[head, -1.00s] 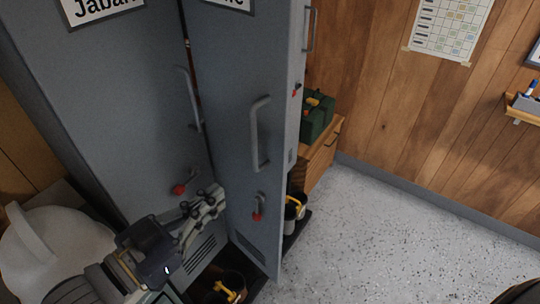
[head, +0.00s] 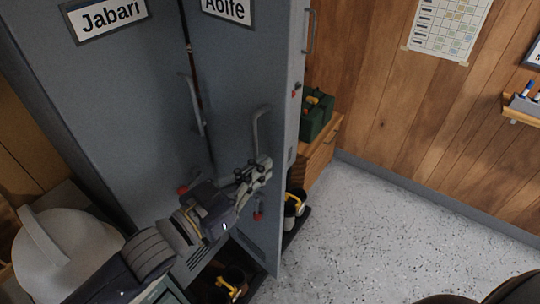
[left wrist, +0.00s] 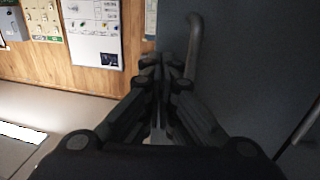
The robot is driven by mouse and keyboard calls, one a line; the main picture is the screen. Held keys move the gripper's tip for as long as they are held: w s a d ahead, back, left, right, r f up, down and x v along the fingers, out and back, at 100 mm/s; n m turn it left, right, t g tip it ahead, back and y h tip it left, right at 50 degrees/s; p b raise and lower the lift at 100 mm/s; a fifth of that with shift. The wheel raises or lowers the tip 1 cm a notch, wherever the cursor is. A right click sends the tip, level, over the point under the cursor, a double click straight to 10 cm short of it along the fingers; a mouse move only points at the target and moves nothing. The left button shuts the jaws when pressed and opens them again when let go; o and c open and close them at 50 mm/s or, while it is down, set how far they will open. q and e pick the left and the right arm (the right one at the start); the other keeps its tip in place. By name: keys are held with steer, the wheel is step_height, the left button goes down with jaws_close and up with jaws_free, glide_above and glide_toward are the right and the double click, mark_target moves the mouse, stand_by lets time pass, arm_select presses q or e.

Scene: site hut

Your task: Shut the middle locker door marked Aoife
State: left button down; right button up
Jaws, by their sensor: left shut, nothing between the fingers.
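The middle locker door marked Aoife (head: 235,75) is grey. It seems to stand ajar, its lower edge slanting out towards me. In the left wrist view the shut fingers (left wrist: 160,68) point ahead, just left of the handle (left wrist: 193,45) and door (left wrist: 255,65). Contact cannot be told. My right gripper is out of view.
The Jabari door (head: 110,100) is left of it. Boots (head: 232,284) with yellow parts sit on the floor by the lockers, others (head: 294,203) beyond the door. A wooden cabinet (head: 320,160) carries a green box (head: 316,112).

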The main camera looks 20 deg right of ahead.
mark_target(281, 155)
arm_select(q)
steer(key=shift+p+x, duration=0.4)
steer(key=shift+x, duration=1.2)
steer(key=shift+d, duration=0.15)
